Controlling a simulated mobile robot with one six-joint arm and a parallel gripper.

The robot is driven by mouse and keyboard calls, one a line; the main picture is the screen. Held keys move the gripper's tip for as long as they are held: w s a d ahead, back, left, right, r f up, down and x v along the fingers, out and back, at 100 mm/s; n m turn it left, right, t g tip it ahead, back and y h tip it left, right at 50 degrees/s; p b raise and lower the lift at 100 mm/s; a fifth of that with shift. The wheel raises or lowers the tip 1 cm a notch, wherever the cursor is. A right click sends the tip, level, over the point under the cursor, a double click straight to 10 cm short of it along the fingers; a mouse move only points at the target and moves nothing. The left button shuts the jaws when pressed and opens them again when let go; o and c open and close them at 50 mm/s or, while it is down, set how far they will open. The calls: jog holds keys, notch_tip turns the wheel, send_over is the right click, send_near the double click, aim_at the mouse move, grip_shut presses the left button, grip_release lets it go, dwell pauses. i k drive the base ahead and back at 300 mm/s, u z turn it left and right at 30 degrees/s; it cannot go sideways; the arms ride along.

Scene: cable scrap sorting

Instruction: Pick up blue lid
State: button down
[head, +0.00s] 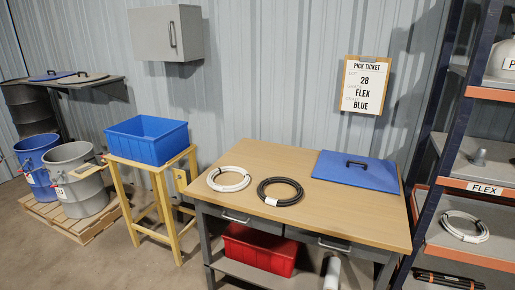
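A flat rectangular blue lid (335,176) with a black handle (358,163) lies on the right rear part of the wooden workbench (250,158) in the head view. Another blue lid (42,77), small in the picture and with a dark handle, lies on the wall shelf at the far left. An open blue bin (147,152) sits on a yellow stand (160,205) left of the bench. My gripper is not in view, and nothing is seen touching either lid.
A white cable coil (212,178) and a black coil (267,201) lie on the bench left of the lid. A grey lid (84,78) shares the wall shelf (108,81). A rack (427,150) stands close to the bench's right. Floor (135,268) at front left is clear.

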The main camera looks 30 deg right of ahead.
aim_at(363, 172)
jog(key=u, duration=1.1)
jog(key=k, duration=0.1)
jog(key=z, duration=2.85)
jog(key=k, duration=0.6)
jog(key=u, duration=0.1)
jog(key=i, duration=0.55)
